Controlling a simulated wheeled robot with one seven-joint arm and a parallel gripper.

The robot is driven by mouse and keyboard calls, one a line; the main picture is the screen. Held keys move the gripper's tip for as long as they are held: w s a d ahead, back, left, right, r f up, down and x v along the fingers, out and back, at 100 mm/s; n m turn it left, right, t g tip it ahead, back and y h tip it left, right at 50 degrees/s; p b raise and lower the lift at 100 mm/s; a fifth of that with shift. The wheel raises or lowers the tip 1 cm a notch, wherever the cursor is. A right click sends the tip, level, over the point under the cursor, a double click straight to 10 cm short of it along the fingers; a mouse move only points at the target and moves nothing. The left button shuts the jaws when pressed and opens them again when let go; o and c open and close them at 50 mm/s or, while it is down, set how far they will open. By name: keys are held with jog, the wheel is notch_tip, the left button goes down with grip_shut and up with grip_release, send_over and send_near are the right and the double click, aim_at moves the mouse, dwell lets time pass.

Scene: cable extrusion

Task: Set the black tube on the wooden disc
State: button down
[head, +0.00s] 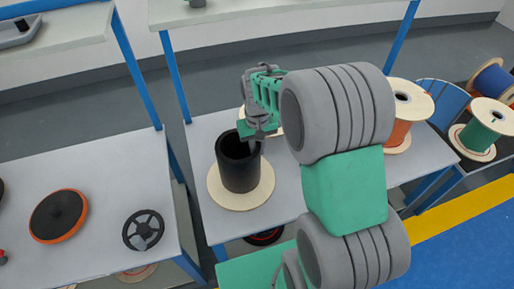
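The black tube (239,168) stands upright on the wooden disc (228,199), a pale round plate on the white table. The disc shows as a rim all round the tube's base, wider on the left and front. My gripper (257,140) is at the tube's upper right rim, with the grey and green hand above it. The fingertips are small and partly hidden against the tube, so I cannot tell whether they grip its wall or are apart from it.
An orange spool (398,132) with pale flanges stands right of my arm, and another pale disc is partly hidden behind my gripper. A left table (95,185) holds an orange-rimmed black disc (58,215) and a dark spoked wheel (143,230). More spools, including a green one (482,133), are at far right.

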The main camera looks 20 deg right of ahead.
jog(key=shift+f, duration=0.6)
dwell(0.7)
jog(key=c, duration=1.7)
grip_release()
notch_tip(320, 180, up, 11)
jog(key=p, duration=0.7)
jog(key=shift+p, duration=0.35)
